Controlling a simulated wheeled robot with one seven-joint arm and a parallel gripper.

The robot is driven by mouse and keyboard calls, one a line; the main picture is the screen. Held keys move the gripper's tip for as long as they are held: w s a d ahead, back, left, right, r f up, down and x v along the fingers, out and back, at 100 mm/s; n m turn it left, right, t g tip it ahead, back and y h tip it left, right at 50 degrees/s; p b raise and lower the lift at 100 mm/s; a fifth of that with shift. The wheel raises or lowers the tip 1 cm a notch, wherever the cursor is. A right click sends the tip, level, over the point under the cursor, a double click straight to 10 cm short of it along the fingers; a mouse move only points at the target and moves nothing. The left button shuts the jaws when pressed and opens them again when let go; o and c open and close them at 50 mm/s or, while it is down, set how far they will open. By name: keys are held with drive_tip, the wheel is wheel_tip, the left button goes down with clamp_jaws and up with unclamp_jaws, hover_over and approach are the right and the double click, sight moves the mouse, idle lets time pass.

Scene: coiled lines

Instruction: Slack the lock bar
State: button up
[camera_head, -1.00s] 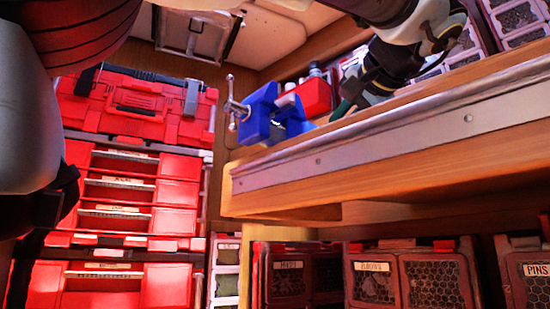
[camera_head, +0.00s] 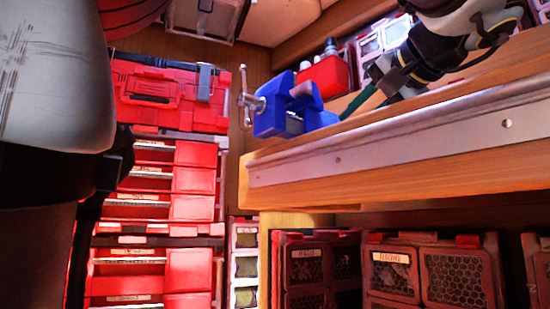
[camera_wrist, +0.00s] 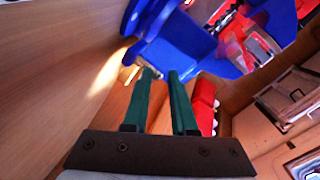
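A blue vise (camera_head: 285,115) is fixed near the left end of the wooden workbench (camera_head: 330,197). Its metal screw with a cross handle (camera_head: 246,98) points left. In the wrist view the vise's blue body (camera_wrist: 185,42) is ahead of the fingers. A small bright metal bar (camera_wrist: 132,75) shows low on it, beside the left fingertip; I cannot tell for sure that it is the lock bar. My gripper (camera_head: 362,104) is just right of the vise, low over the bench.
A red container (camera_head: 325,73) stands behind the vise. Red toolboxes (camera_head: 165,95) are stacked at the left. Labelled parts bins (camera_head: 430,270) fill the space under the bench. The bench's metal edge strip (camera_head: 400,140) runs in front of my gripper.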

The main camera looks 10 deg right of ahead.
drive_tip(key=shift+o, duration=1.2)
drive_tip(key=shift+w+a, duration=0.1)
drive_tip(key=shift+a, duration=0.05)
drive_tip(key=shift+f, duration=0.1)
drive_tip(key=shift+s+d, duration=0.25)
drive_tip(key=shift+s, duration=0.3)
drive_tip(key=v, duration=0.1)
drive_tip(key=p+v, duration=0.1)
drive_tip(key=v, duration=0.1)
drive_tip(key=p+v, duration=0.1)
drive_tip(key=v, duration=0.1)
drive_tip(key=shift+a+r, duration=0.1)
drive_tip(key=shift+r, duration=0.2)
drive_tip(key=shift+s, duration=0.75)
